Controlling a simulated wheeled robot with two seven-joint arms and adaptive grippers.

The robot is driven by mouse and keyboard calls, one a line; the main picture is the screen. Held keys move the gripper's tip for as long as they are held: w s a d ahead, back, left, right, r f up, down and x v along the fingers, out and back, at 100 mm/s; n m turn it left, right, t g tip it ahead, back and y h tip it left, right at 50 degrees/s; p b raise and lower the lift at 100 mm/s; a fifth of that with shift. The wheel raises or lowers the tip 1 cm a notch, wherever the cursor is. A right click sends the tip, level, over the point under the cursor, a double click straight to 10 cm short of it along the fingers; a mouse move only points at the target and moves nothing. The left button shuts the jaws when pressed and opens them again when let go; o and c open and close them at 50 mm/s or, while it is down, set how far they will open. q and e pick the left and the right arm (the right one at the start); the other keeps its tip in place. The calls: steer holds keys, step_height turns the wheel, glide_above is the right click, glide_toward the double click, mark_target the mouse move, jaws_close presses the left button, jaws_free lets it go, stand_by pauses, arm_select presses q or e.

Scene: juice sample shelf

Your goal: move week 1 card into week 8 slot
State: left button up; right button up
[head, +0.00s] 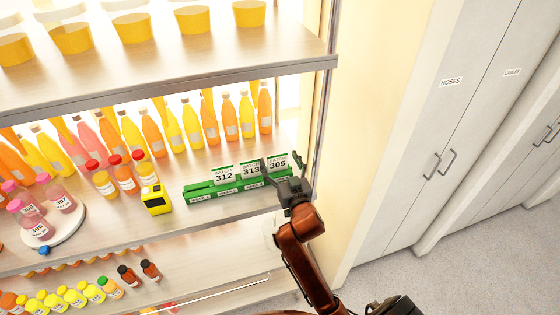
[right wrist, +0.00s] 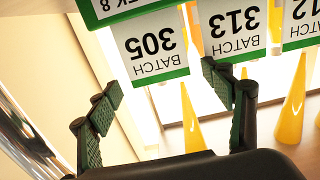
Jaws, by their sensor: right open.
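A green card rack (head: 192,193) stands on the middle shelf, with labelled slots along its front. Its leftmost slot holds no card. Cards 312 (head: 224,176), 313 (head: 251,170) and 305 (head: 277,164) stand upright in the others, 305 at the right end. In the right wrist view, card 305 (right wrist: 152,43) appears upside down at the slot label ending in "K 8" (right wrist: 122,7). Card 313 (right wrist: 234,30) is beside it. My right gripper (head: 283,165) is open, its fingers (right wrist: 160,80) spread around the outer edge of card 305 without gripping it. My left gripper is out of view.
A yellow device (head: 155,198) stands left of the rack, and a round white tray (head: 68,228) with pink bottles is farther left. Several juice bottles line up behind the rack. The shelf post (head: 318,110) is close right of my gripper. The upper shelf (head: 180,80) overhangs.

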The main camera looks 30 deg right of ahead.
steer(key=v, duration=1.2)
steer(key=s+d+f+n+g+y, duration=0.1)
steer(key=s+f+g, duration=0.3)
steer(key=f, duration=0.6)
steer(key=s+d+f+g, duration=0.1)
steer(key=s+f+g, duration=0.2)
steer(key=f, duration=0.6)
steer(key=s+a+f+n+g+y, duration=0.15)
steer(key=s+f+g, duration=0.55)
steer(key=s+f, duration=0.8)
step_height(320, 180, down, 34)
steer(key=s+a+g+y+b, duration=0.1)
steer(key=s+b, duration=0.1)
steer(key=b, duration=0.3)
steer(key=s+f+n+g+b, duration=0.1)
steer(key=s+f+b, duration=0.3)
steer(key=s+f, duration=1.6)
step_height(320, 180, down, 2)
steer(key=shift+f+g+b, duration=0.1)
steer(key=shift+g+b, duration=0.2)
steer(key=shift+b, duration=0.05)
steer(key=shift+n, duration=0.25)
